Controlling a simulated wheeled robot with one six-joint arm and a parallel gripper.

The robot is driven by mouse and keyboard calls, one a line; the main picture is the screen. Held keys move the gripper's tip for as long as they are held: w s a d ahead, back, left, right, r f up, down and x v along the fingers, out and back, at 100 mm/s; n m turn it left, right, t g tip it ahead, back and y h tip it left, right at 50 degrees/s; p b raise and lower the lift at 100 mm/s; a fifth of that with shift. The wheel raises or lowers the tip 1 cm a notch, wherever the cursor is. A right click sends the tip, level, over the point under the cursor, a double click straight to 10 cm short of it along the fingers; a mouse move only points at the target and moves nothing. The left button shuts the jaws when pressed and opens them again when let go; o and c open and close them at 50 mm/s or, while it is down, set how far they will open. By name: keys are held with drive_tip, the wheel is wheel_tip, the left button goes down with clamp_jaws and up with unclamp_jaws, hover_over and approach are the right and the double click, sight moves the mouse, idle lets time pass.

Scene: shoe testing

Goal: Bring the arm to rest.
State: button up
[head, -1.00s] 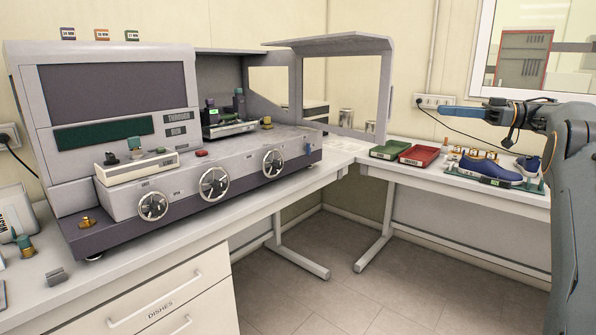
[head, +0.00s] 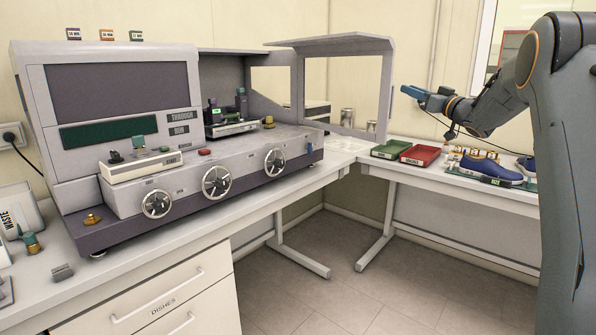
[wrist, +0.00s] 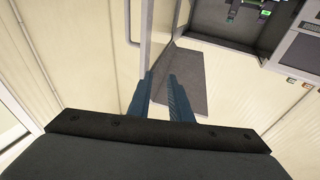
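My gripper (head: 412,92) is at the upper right in the head view, in the air above the side bench (head: 460,185) and in front of the back wall. The forearm reaches left from the big upper link at the right edge. In the wrist view its two blue-grey fingers (wrist: 162,76) stand a little apart with nothing between them. The gripper touches nothing that I can see.
The grey testing machine (head: 150,200) with its raised hood (head: 340,43) stands on the left bench. On the side bench are a green tray (head: 388,150), a red tray (head: 420,154) and blue shoes (head: 488,172). The floor between is clear.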

drive_tip(key=s+a+f+m+g+h, duration=0.3)
drive_tip(key=s+a+f+g+h, duration=0.15)
drive_tip(key=s+f, duration=0.55)
drive_tip(key=s+a+f+m+g+h, duration=0.3)
drive_tip(key=s+f+h, duration=0.35)
drive_tip(key=f, duration=0.65)
drive_tip(key=s+a+f+g, duration=0.3)
drive_tip(key=s+f, duration=0.2)
drive_tip(key=s, duration=0.7)
drive_tip(key=s+a+f+g+y, duration=0.1)
drive_tip(key=s+a+f+g, duration=0.2)
drive_tip(key=s, duration=1)
drive_tip(key=s+a+f+n+g+y, duration=0.1)
drive_tip(key=s+a+f+g, duration=0.3)
drive_tip(key=s+f, duration=0.3)
drive_tip(key=s, duration=0.5)
drive_tip(key=shift+s, duration=0.4)
